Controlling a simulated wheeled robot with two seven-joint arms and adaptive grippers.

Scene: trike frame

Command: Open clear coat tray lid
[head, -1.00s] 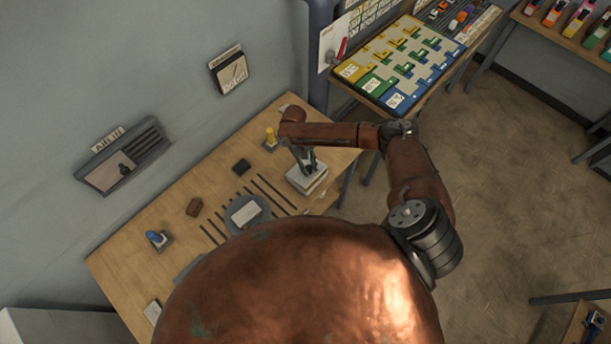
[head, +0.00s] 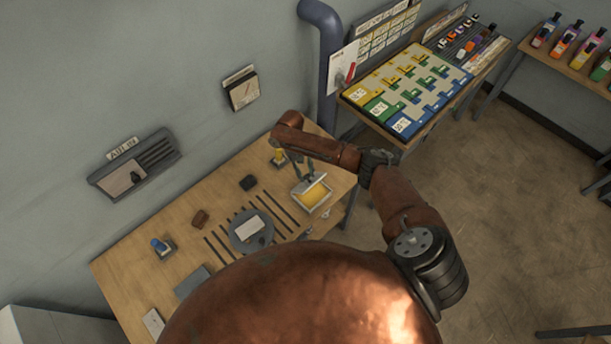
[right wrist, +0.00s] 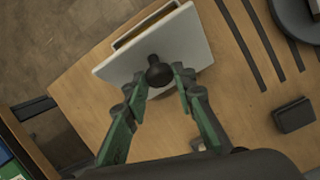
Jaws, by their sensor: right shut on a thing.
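The clear coat tray (head: 315,199) is a small pale box with a yellow inside, near the right end of the wooden table. Its white lid (head: 311,182) is raised and tilted at the tray's far side, so the yellow inside shows. My right gripper (head: 305,178) is at the lid. In the right wrist view, the lid (right wrist: 190,42) fills the top middle, with a round dark knob (right wrist: 158,72) between the fingers of my right gripper (right wrist: 160,82). A strip of the tray shows behind the lid. My left gripper is not in view.
Dark strips and a round grey plate (head: 240,241) with a white block lie left of the tray. A dark block (head: 248,183), a brown block (head: 200,218) and a blue item (head: 160,245) sit further left. A side table with a coloured board (head: 405,90) stands at upper right.

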